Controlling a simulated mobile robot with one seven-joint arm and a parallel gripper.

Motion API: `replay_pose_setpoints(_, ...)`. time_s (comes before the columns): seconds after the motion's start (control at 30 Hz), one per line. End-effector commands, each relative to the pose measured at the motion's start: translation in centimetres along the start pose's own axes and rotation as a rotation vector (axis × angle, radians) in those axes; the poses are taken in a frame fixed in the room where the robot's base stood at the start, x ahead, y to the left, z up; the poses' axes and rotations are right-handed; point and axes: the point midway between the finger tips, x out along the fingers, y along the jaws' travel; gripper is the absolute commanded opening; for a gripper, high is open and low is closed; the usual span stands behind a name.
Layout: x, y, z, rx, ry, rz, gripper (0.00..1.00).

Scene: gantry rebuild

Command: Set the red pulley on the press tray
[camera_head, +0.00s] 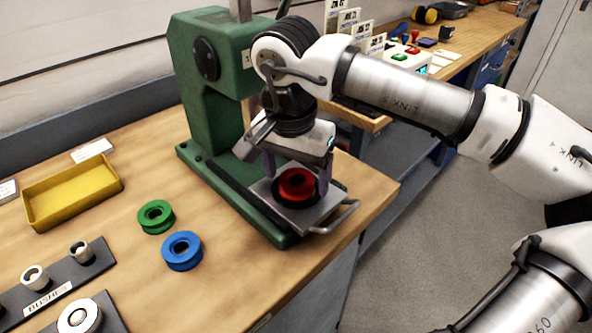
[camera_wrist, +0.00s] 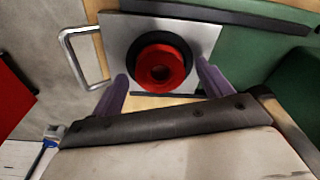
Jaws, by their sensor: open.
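The red pulley (camera_head: 297,184) lies flat on the press tray (camera_head: 307,218), a grey metal plate with a bar handle at the front of the green press. The pulley sits over a black ring on the plate. In the wrist view the red pulley (camera_wrist: 161,66) is within the black ring, and the press tray (camera_wrist: 118,35) shows around it. My gripper (camera_head: 296,180) is open, its two purple-grey fingers on either side of the pulley. In the wrist view the fingers (camera_wrist: 163,82) stand apart from the pulley with gaps between.
The green press (camera_head: 205,90) stands close behind my gripper. A green pulley (camera_head: 156,216) and a blue pulley (camera_head: 182,251) lie on the bench to the left. A yellow tray (camera_head: 72,193) and a bushing rack (camera_head: 50,285) are farther left. Open floor lies right of the bench.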

Motion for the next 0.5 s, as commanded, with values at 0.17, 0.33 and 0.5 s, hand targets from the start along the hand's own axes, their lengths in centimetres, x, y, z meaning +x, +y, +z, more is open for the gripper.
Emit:
replay_pose_setpoints(0.17,-1.6,-0.1,-0.1,0.001,0.002,-0.001,0.78)
replay_pose_setpoints(0.33,-5.3,-0.1,-0.1,0.001,0.003,-0.002,0.78)
replay_pose_setpoints(0.5,-9.2,-0.1,0.0,0.000,0.002,-0.002,0.78)
